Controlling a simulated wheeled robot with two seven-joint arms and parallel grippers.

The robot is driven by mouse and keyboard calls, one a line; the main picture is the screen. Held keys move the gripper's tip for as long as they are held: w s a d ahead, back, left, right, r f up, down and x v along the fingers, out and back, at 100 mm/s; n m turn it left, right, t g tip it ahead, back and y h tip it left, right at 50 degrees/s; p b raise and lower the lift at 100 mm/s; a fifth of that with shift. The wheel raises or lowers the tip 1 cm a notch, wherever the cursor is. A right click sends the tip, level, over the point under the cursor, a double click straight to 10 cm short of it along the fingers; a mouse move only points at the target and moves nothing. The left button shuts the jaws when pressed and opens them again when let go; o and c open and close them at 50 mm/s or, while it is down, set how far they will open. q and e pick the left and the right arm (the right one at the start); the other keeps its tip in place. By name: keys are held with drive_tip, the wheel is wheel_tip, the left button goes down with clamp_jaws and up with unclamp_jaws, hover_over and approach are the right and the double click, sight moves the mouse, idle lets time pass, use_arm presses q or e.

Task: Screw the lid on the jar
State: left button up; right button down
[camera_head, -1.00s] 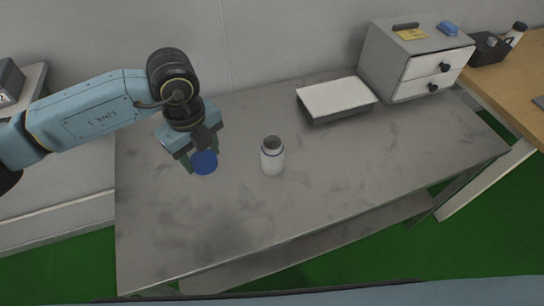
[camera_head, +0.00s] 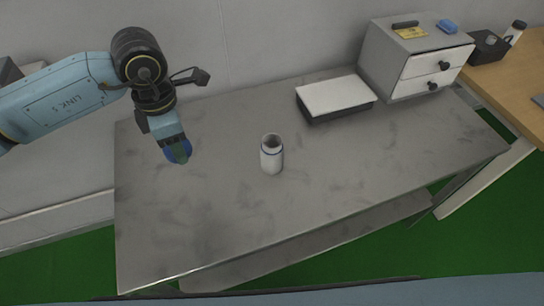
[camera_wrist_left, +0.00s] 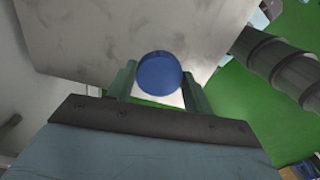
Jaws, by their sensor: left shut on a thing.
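My left gripper (camera_head: 177,150) is shut on the round blue lid (camera_head: 184,151), held over the left part of the table, apart from the jar. In the left wrist view the lid (camera_wrist_left: 159,74) sits between the two green fingers (camera_wrist_left: 158,88). The jar is not seen in the left wrist view. My right gripper is not in view.
The grey table (camera_head: 200,230) has free room around the jar. A flat box with a white top (camera_head: 335,97) and a two-drawer cabinet (camera_head: 415,62) stand at the back right. A wooden desk (camera_head: 510,85) adjoins on the right.

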use_arm(q)
drive_tip(key=m, duration=0.3)
drive_tip(key=a+m, duration=0.1)
drive_tip(key=shift+w+r, duration=0.1)
drive_tip(key=shift+r, duration=0.25)
drive_tip(key=m, duration=0.4)
drive_tip(key=a+m, duration=0.1)
drive_tip(key=m, duration=0.1)
drive_tip(key=shift+w+r+m, duration=0.1)
drive_tip(key=shift+r+m, duration=0.2)
drive_tip(key=shift+r, duration=0.1)
drive_tip(key=m, duration=0.4)
drive_tip(key=a+r+m, duration=0.1)
drive_tip(key=m, duration=0.4)
drive_tip(key=a+m, duration=0.1)
drive_tip(key=m, duration=0.1)
drive_tip(key=shift+r+m, duration=0.3)
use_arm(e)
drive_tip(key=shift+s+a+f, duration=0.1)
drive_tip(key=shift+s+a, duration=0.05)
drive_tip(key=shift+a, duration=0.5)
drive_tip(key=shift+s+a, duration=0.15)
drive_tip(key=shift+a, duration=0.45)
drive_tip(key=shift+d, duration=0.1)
